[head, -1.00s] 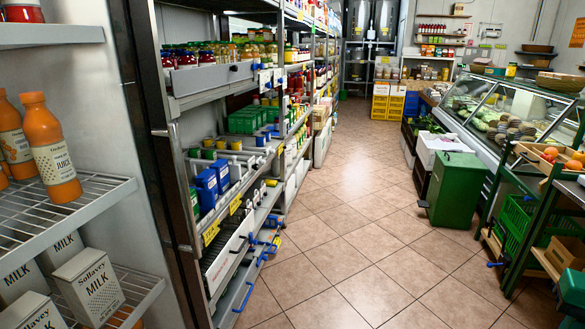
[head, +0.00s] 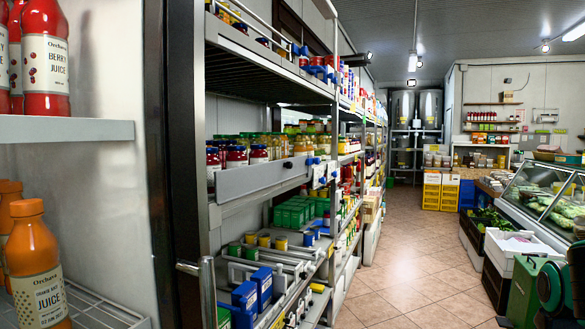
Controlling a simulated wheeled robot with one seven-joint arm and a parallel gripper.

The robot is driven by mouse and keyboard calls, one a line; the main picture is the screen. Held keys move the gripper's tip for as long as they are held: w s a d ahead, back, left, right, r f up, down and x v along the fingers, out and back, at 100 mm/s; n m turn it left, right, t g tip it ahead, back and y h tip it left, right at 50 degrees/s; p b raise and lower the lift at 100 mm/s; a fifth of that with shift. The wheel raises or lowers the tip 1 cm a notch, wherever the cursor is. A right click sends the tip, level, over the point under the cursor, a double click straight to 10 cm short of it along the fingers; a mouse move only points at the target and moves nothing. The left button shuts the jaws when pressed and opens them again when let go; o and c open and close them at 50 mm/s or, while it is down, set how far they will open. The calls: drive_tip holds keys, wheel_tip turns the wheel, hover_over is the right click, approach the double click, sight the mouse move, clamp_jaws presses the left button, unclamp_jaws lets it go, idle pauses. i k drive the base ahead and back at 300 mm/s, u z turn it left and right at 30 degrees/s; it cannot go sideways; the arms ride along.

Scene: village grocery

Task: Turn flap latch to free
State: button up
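A grey flap panel (head: 262,180) runs along the front of the jar shelf on the left-hand rack, in the middle of the head view. A small dark knob (head: 287,165) sits on its face near the right end. Blue latch-like parts (head: 313,161) show just past that end. Which of these is the task's latch, and how it is turned, is too small to tell.
A fridge with juice bottles (head: 38,265) stands close on the left, its dark door frame (head: 172,165) beside the rack. Tiled floor (head: 400,255) is clear along the aisle. A green bin (head: 524,290) and a glass counter (head: 540,205) stand right.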

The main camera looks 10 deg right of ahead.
sight(310, 161)
drive_tip(key=z, duration=0.45)
drive_tip(key=k, duration=0.45)
drive_tip(key=z, duration=0.85)
drive_tip(key=k, duration=0.8)
drive_tip(key=z, duration=0.65)
drive_tip(key=i, duration=1.65)
drive_tip(key=u, duration=0.75)
drive_tip(key=i, duration=1.05)
drive_tip(key=u, duration=1.35)
drive_tip(key=i, duration=0.95)
drive_tip(key=u, duration=0.65)
